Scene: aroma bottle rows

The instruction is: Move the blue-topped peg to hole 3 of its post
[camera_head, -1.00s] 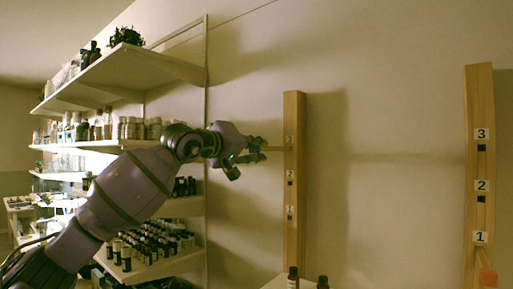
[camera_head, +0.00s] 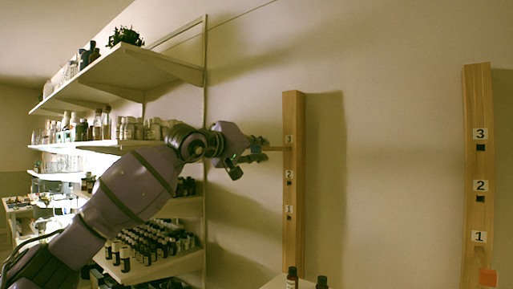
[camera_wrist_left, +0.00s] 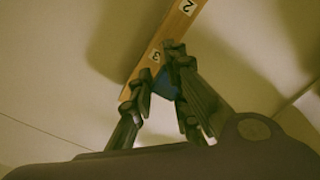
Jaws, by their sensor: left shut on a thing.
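My left gripper (camera_head: 254,151) is shut on the blue-topped peg (camera_head: 274,149), which lies roughly level and points right at the left wooden post (camera_head: 293,226). The peg's shaft reaches the post's edge just below label 3; I cannot tell whether its tip is inside hole 3. In the left wrist view, the blue top (camera_wrist_left: 165,86) shows between the fingers (camera_wrist_left: 162,92), in front of the post (camera_wrist_left: 169,40) near label 3. The fingers hide most of the peg there. My right gripper is not in view.
A second wooden post (camera_head: 479,120), with labels 3, 2 and 1 and an orange patch (camera_head: 488,277), stands at the right. Shelves with many bottles (camera_head: 150,242) are behind my left arm. The wall between the posts is clear.

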